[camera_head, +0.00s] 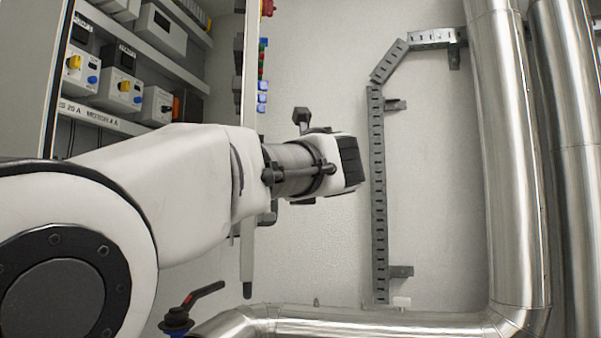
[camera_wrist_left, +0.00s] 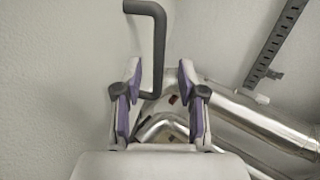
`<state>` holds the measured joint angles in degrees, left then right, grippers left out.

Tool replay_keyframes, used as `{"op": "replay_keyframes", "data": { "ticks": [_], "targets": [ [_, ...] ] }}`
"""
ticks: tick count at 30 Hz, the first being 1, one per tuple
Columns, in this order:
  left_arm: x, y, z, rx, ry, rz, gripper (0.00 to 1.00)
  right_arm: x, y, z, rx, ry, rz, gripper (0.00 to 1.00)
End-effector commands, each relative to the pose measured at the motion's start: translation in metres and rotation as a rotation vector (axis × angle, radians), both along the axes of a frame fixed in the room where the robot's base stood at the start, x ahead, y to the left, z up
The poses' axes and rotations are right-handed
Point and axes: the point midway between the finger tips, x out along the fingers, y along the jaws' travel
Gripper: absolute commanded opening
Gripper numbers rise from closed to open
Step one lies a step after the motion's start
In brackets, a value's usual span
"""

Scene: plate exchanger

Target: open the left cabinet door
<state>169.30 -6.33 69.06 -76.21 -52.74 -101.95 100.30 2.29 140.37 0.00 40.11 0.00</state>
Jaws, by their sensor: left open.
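The left cabinet (camera_head: 100,125) stands open at the left of the head view, its shelves of devices showing. A narrow upright panel, seen almost edge-on, looks like its door (camera_head: 249,170); my arm covers part of it. In the left wrist view, a dark grey bent handle bar (camera_wrist_left: 159,45) comes down from the top, its lower end between the fingers in the picture. My left gripper (camera_wrist_left: 160,75) is open, with a purple-padded finger on each side of the bar. I cannot tell whether either finger touches it. The fingers do not show in the head view.
Large metal pipes (camera_head: 515,150) run down the right and along the bottom. A slotted grey rail (camera_head: 378,200) is on the pale wall. Bare wall lies between panel and rail.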

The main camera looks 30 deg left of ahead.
Motion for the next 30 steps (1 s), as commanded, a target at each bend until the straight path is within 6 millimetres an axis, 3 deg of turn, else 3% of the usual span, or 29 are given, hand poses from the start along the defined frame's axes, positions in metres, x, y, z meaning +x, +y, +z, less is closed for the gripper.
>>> {"op": "replay_keyframes", "data": {
  "ticks": [1,2,9,19,20,21,23,30],
  "targets": [
    [0.002,0.003,0.013,0.000,0.006,-0.001,0.40,0.000,0.000,0.025,0.000,0.000,0.000,0.40],
    [0.003,0.005,0.012,-0.002,0.007,-0.004,0.40,0.000,0.000,0.031,0.000,0.000,0.000,0.40],
    [0.033,0.039,-0.001,-0.005,0.003,-0.006,0.40,0.000,0.000,0.033,0.000,0.001,0.000,0.40],
    [0.038,0.045,-0.002,-0.003,0.003,-0.006,0.40,0.000,0.000,0.033,0.000,0.001,0.000,0.40],
    [0.038,0.045,-0.002,-0.003,0.003,-0.006,0.33,0.000,0.000,0.033,0.000,0.001,0.000,0.40],
    [0.038,0.045,-0.002,-0.003,0.003,-0.006,0.19,0.000,0.000,0.033,0.000,0.001,0.000,0.40],
    [0.038,0.045,-0.002,-0.003,0.003,-0.006,0.00,0.000,0.000,0.033,0.000,0.001,0.000,0.40],
    [0.039,0.044,-0.001,-0.003,0.004,-0.005,0.00,0.000,0.000,0.035,0.000,0.001,0.000,0.40]
  ]
}}
